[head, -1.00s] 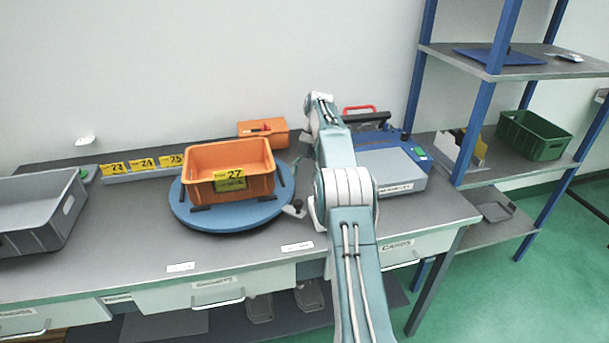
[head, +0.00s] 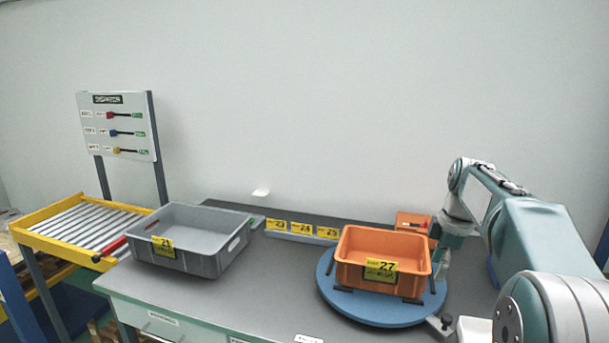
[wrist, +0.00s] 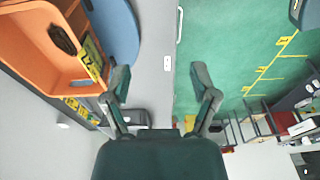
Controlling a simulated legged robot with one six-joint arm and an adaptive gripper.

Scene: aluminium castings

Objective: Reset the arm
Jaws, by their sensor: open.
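My arm comes in from the right in the head view, and my gripper (head: 443,268) hangs just right of the orange bin labelled 27 (head: 352,262). In the wrist view, my gripper (wrist: 160,72) has its two fingers spread wide with nothing between them. The orange bin also shows in the wrist view (wrist: 30,68), to the left of the fingers and apart from them. A dark part (wrist: 62,38) lies inside it.
The orange bin stands on a blue turntable (head: 372,312). A grey bin labelled 21 (head: 205,262) is on the bench to the left, beside a yellow-framed roller conveyor (head: 50,243) and a sign board (head: 118,127). Another orange container (head: 412,219) is behind my gripper.

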